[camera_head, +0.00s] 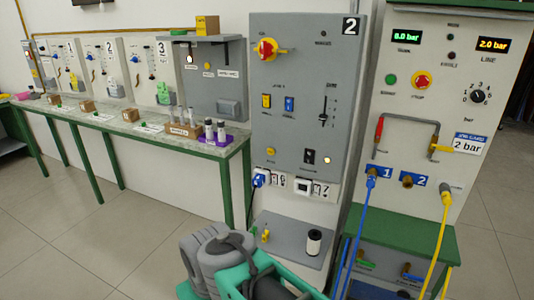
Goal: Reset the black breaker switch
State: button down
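A small black switch (310,156) sits low on the grey cabinet panel marked 2 (335,60), just left of a pale round lamp or button. It appears to be the black breaker switch; whether its lever is up or down is too small to tell. The same panel carries a yellow switch (266,101), a blue switch (289,103) and a vertical black slider (323,106). Grey and teal parts at the bottom centre look like my own arm, in front of the cabinet's lower part. My gripper's fingers do not show.
A red and yellow rotary handle (267,49) sticks out at the panel's upper left. A blue plug (259,177) sits in a socket below. At right, a hose panel (410,110) has blue and yellow hoses. A green-edged workbench (150,135) stands left; floor is free before it.

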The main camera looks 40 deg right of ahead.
aim_at(309, 158)
jog(key=z, duration=0.25)
jog(key=i, duration=1.1)
jog(key=z, duration=0.7)
